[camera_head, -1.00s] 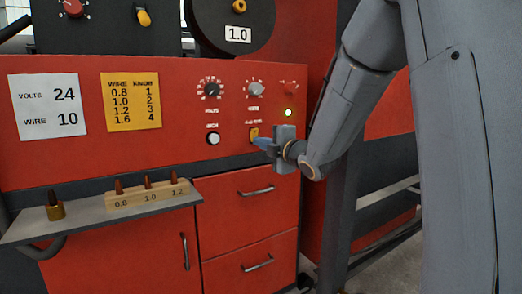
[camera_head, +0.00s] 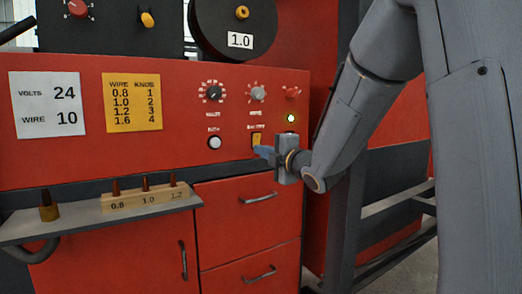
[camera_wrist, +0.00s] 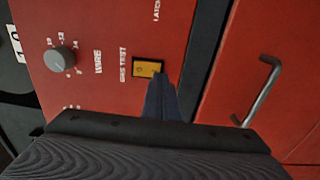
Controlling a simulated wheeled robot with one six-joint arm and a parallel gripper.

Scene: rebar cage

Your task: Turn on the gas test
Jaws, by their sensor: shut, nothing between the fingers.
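The gas test switch (camera_head: 257,139) is a small yellow rocker in a dark frame on the red panel. It also shows in the wrist view (camera_wrist: 147,68), beside the printed words "GAS TEST". My gripper (camera_head: 262,152) is shut and empty. Its fingertips are at the lower edge of the switch in the head view. In the wrist view my gripper (camera_wrist: 160,82) overlaps one corner of the switch; I cannot tell whether it touches. Part of the switch's edge is hidden by the fingers.
A drawer handle (camera_head: 259,197) sticks out below. A shelf (camera_head: 80,222) holds a wooden tip block (camera_head: 150,199).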

